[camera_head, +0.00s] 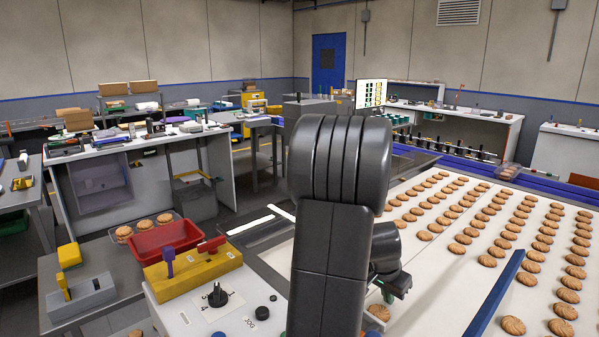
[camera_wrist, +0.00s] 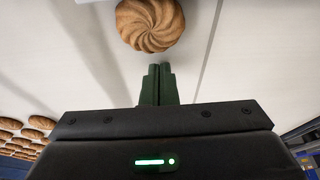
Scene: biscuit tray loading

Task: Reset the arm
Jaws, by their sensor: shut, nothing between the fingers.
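My gripper (camera_wrist: 158,70) is shut and empty in the wrist view, its two dark green fingers together. A round swirled biscuit (camera_wrist: 150,22) lies on the white surface just beyond the fingertips, apart from them in the picture. In the head view my arm stands bent in the middle, and part of my gripper (camera_head: 388,296) shows low behind it. A biscuit (camera_head: 378,312) lies just below it on the white belt (camera_head: 440,280). The arm hides part of the belt.
Rows of biscuits (camera_head: 464,239) cover the belt's right side, with a blue bar (camera_head: 497,297) across it. At left stand a control panel with a black knob (camera_head: 217,295), a red bin (camera_head: 160,238) and a clear tray (camera_head: 124,236) of biscuits.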

